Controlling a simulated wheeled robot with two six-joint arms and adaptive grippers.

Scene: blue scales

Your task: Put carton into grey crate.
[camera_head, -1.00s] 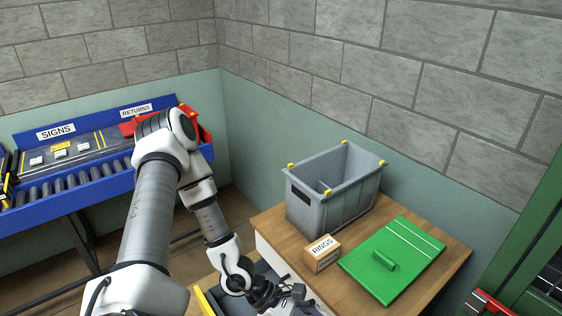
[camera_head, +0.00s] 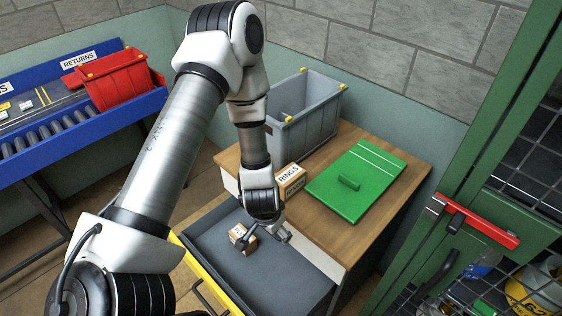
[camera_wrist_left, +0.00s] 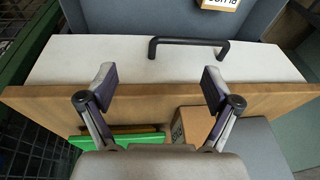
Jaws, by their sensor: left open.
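A small brown carton (camera_head: 238,232) with a white label lies in the open grey drawer, partly behind my left gripper. It shows at the top edge of the left wrist view (camera_wrist_left: 222,3). A second carton (camera_head: 291,178), marked RINGS, stands on the wooden cabinet top and shows in the wrist view (camera_wrist_left: 190,126). The grey crate (camera_head: 316,130) with yellow corners stands behind it, partly hidden by my arm. My left gripper (camera_head: 268,240) is open and empty above the drawer; its fingers (camera_wrist_left: 160,78) hold nothing. My right gripper is out of view.
The drawer (camera_head: 285,272) has a yellow front edge. A green board (camera_head: 362,175) with a handle lies on the cabinet top. A white front with a black handle (camera_wrist_left: 188,42) is under the top. A red bin (camera_head: 118,80) sits at left; a green locker (camera_head: 500,180) stands at right.

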